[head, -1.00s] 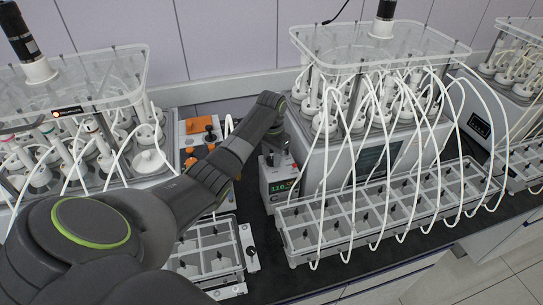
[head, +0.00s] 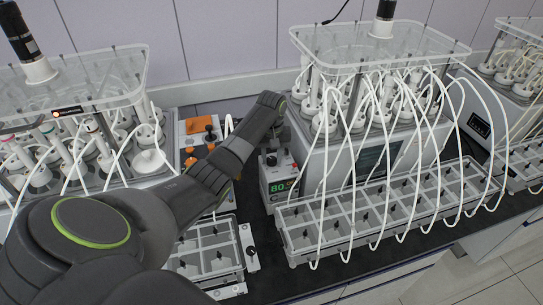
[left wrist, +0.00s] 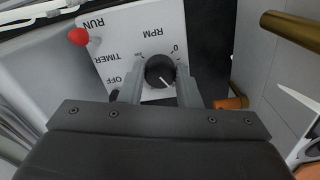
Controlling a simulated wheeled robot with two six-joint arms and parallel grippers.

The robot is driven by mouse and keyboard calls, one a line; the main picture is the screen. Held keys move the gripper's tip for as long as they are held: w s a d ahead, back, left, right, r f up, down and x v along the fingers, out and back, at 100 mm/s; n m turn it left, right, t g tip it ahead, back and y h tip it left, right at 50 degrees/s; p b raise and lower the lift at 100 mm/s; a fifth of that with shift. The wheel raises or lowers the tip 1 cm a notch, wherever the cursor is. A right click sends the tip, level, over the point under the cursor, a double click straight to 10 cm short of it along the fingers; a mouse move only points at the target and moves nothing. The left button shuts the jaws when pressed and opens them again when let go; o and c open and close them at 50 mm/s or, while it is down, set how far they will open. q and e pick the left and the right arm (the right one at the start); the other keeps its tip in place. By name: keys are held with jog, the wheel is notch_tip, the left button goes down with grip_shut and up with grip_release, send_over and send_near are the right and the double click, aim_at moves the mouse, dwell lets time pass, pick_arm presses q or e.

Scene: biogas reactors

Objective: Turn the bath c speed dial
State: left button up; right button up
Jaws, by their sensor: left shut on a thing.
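The black speed dial (left wrist: 160,71) sits on a white panel marked RPM in the left wrist view, with a white pointer line on it. My left gripper (left wrist: 159,80) has one finger on each side of the dial and is shut on it. A red-tipped switch (left wrist: 79,36) stands beside the labels RUN, TIMER and OFF. In the head view, the small control box (head: 277,178) has a green display (head: 280,187) that appears to read 80. My left arm reaches over to this box. My right gripper is not in view.
A clear divided tray (head: 390,208) and a reactor unit (head: 372,145) with white tubes stand right of the box. Another reactor rack (head: 75,150) stands at the left. An orange-marked panel (head: 198,130) is behind my forearm. A smaller divided tray (head: 205,255) lies in front.

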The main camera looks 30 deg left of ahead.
pick_arm(q)
jog(key=shift+n, duration=1)
jog(key=o, duration=1)
jog(key=shift+w, duration=0.1)
